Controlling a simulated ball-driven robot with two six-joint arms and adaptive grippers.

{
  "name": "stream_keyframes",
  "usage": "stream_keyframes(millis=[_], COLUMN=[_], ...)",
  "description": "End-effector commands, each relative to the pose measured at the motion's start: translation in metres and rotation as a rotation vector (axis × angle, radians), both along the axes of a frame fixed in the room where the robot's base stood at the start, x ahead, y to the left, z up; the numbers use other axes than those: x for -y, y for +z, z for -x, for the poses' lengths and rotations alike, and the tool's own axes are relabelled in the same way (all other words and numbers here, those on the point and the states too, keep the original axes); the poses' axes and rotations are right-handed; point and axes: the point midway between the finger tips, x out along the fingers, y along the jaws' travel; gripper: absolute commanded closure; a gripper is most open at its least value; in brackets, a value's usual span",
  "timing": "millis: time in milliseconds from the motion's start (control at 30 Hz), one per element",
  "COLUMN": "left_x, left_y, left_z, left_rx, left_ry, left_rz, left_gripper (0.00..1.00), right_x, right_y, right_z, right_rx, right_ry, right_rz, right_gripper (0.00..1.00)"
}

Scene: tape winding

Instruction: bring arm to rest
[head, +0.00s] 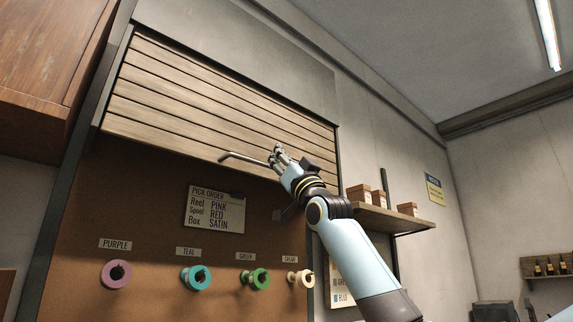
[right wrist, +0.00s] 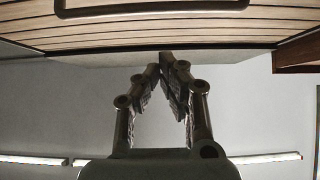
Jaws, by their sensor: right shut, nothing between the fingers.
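My right arm (head: 355,255) reaches up from the lower right in the head view. My right gripper (head: 277,152) is at its tip, in front of the wooden slatted shutter (head: 200,95), close to the right end of the shutter's bar handle (head: 240,159). In the right wrist view the fingers (right wrist: 163,60) meet at their tips with nothing between them. The handle shows at the top of that view (right wrist: 150,11), apart from the fingertips. My left gripper is not in view.
Below the shutter a brown board holds a pick order card (head: 214,209) and labelled spools: purple (head: 115,275), teal (head: 195,278), green (head: 255,279) and cream (head: 300,278). A shelf (head: 390,219) with small boxes is right of the arm. A wooden cabinet (head: 45,65) is upper left.

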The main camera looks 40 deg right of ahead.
Motion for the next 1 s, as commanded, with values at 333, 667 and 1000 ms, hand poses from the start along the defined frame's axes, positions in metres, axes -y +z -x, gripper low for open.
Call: stream_keyframes(millis=[333,667,1000], left_x=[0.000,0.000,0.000], left_y=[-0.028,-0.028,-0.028], left_z=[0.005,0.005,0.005], left_rx=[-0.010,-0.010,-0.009], left_ry=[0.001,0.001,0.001], left_rz=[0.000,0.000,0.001], left_gripper=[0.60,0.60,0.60], right_x=[0.001,-0.001,-0.040], right_y=[-0.028,-0.037,-0.258], right_z=[0.021,0.018,-0.020], right_rx=[0.000,-0.023,-0.537], right_ry=[0.001,-0.001,-0.066], right_rz=[-0.001,-0.003,0.015], right_gripper=[1.00,1.00,1.00])
